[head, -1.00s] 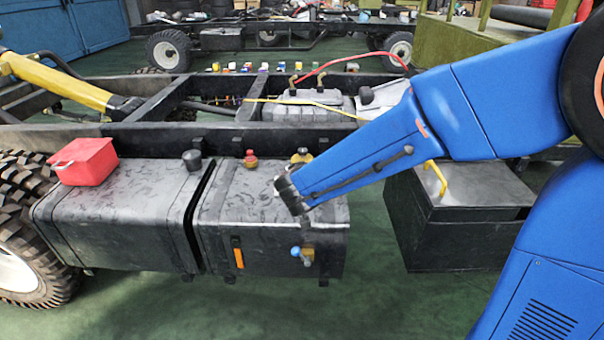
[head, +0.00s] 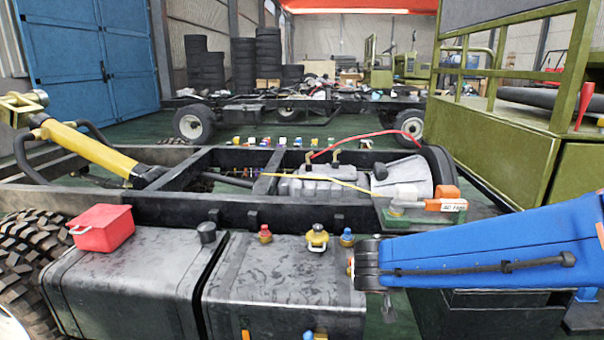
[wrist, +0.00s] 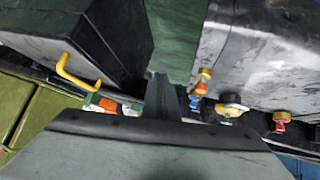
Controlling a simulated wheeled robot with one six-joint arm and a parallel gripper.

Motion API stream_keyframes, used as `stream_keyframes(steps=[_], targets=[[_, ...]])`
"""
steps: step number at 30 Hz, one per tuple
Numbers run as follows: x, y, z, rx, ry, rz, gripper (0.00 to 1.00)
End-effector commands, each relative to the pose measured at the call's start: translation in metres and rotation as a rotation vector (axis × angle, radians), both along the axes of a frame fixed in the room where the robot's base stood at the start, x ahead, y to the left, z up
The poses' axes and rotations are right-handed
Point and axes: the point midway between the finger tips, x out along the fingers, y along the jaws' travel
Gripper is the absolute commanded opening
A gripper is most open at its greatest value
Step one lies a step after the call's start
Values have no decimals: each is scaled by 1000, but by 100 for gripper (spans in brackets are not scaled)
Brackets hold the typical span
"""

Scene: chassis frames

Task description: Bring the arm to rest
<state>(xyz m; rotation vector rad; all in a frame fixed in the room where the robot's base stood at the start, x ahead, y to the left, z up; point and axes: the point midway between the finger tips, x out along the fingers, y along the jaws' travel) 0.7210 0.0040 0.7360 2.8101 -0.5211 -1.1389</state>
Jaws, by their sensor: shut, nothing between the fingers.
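My blue arm (head: 490,250) reaches in from the right side of the head view, its forearm nearly level. My gripper (head: 387,307) hangs below the dark wrist at the arm's left end, just right of the right-hand black tank (head: 285,285). It is shut and holds nothing. In the wrist view the dark, narrow fingers (wrist: 164,95) show at the centre, over green floor between the tank and a black box. The gripper looks apart from both, though the gap is hard to judge.
A red box (head: 102,230) sits on the left tank (head: 130,280). Red (head: 265,234), yellow (head: 317,238) and blue (head: 347,237) fittings stand on the right tank. An orange-and-white item (head: 425,200) lies behind my arm. The black box has a yellow handle (wrist: 75,70).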

Motion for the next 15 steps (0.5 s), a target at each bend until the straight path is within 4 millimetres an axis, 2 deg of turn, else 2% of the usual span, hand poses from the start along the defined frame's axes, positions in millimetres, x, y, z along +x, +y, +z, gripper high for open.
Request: stream_keyframes(steps=[1,6,10,15], targets=[[-12,-20,6,-2,23,-25,0],[-58,-67,13,-4,142,-62,0],[-97,-90,15,22,230,-60,0],[-147,-102,17,80,326,-13,0]])
